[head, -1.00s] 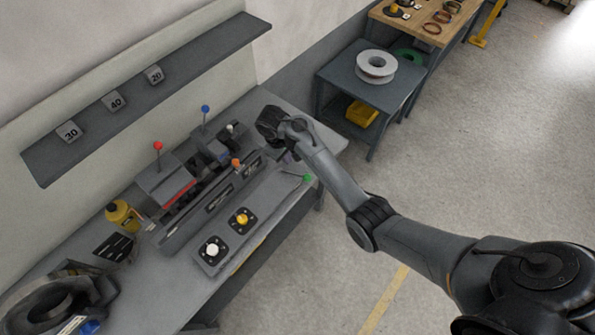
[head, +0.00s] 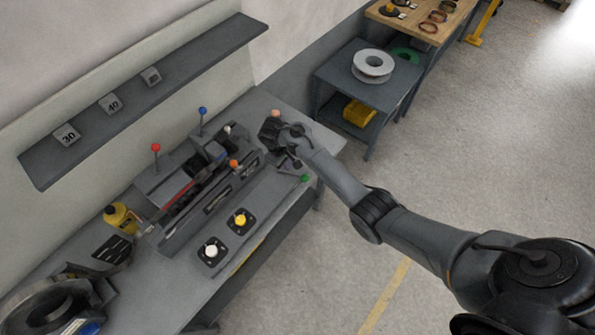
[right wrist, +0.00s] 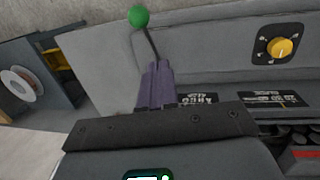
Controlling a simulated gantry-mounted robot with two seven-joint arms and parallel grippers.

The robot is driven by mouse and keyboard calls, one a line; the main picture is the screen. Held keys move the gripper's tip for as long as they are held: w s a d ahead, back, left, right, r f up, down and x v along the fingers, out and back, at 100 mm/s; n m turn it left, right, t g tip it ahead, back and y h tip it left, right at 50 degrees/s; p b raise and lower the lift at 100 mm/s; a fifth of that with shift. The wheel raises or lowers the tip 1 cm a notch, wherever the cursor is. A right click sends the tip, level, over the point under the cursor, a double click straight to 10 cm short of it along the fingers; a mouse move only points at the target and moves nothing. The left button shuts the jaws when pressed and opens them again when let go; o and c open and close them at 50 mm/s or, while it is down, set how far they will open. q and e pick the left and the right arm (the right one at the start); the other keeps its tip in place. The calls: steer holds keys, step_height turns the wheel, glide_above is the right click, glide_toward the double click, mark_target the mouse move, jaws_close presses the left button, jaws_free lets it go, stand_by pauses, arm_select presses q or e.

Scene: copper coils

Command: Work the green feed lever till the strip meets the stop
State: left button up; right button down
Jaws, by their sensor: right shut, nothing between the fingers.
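The green ball knob of the feed lever (head: 305,178) stands at the right front edge of the machine on the bench. In the right wrist view the green knob (right wrist: 139,16) tops a thin dark rod whose lower part is hidden behind my fingertips. My right gripper (head: 294,160) is shut and empty, just up and left of the knob in the head view. Its closed fingers (right wrist: 154,70) point toward the rod; I cannot tell whether they touch it. The strip and stop cannot be made out clearly. My left gripper is not in view.
Red (head: 155,147), blue (head: 202,110) and orange (head: 233,163) knobs rise from the machine. Yellow (head: 240,219) and white (head: 210,251) dials sit in front. A yellow bottle (head: 120,217) stands left. A side table (head: 335,72) holds a white spool (head: 372,66).

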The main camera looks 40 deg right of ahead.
arm_select(q)
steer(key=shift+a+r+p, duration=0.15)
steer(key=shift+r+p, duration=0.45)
steer(key=shift+p, duration=0.05)
arm_select(e)
steer(key=s+d+f, duration=0.2)
steer(key=d+f, duration=0.1)
steer(key=f, duration=0.3)
steer(key=shift+s, duration=0.3)
steer(key=shift+f, duration=0.1)
